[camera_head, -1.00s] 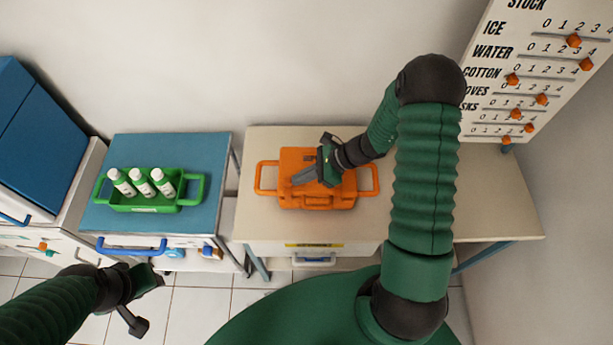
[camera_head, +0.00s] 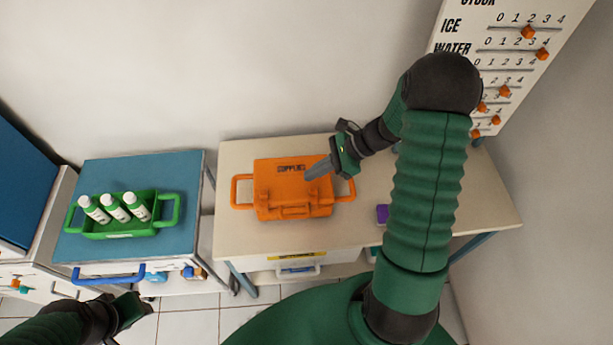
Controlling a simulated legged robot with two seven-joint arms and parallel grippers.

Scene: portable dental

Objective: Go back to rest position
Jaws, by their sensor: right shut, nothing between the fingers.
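My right gripper (camera_head: 319,170) is shut and empty, above the right part of the orange case (camera_head: 280,205). The case is closed and lies on the beige table (camera_head: 235,160), with a handle on its left and right sides. My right arm comes down on the right side of the view and hides part of the table. My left gripper (camera_head: 140,312) is low at the left, in front of the blue-topped cabinet; its fingers are too small and dark to tell if they are open or shut.
A green tray (camera_head: 112,232) with 3 white bottles (camera_head: 115,208) stands on the blue-topped cabinet (camera_head: 150,170). A small purple thing (camera_head: 382,214) lies on the beige table beside my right arm. A stock board (camera_head: 560,20) with orange sliders is on the right.

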